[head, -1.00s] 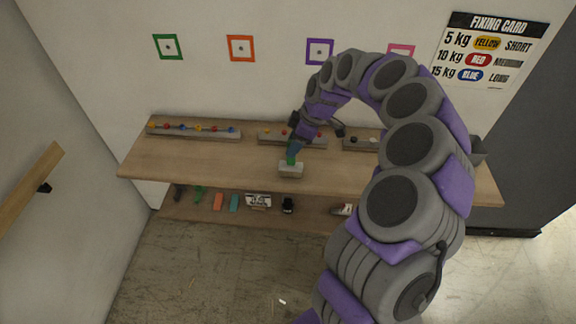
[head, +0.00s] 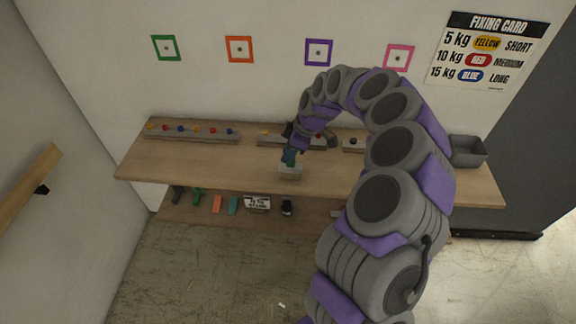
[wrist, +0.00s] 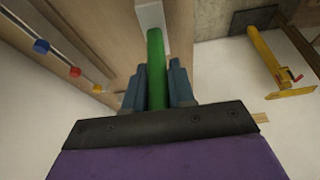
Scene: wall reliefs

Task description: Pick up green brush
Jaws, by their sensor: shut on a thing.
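The green brush shows in the wrist view as a green handle (wrist: 156,72) running up to a pale head (wrist: 150,14). In the head view its pale block-like head (head: 290,172) is at the front of the upper wooden shelf (head: 200,163). My gripper (head: 290,158) comes down on it from above, and its blue fingers (wrist: 157,80) are shut on the handle, one on each side. In the head view the fingers mostly hide the handle. I cannot tell whether the head touches the shelf.
Grey strips with coloured knobs (head: 190,133) line the back of the upper shelf. A grey bin (head: 468,151) stands at its right end. The lower shelf holds several items, including an orange block (head: 217,204) and a white sign (head: 257,203). The upper shelf's left front is clear.

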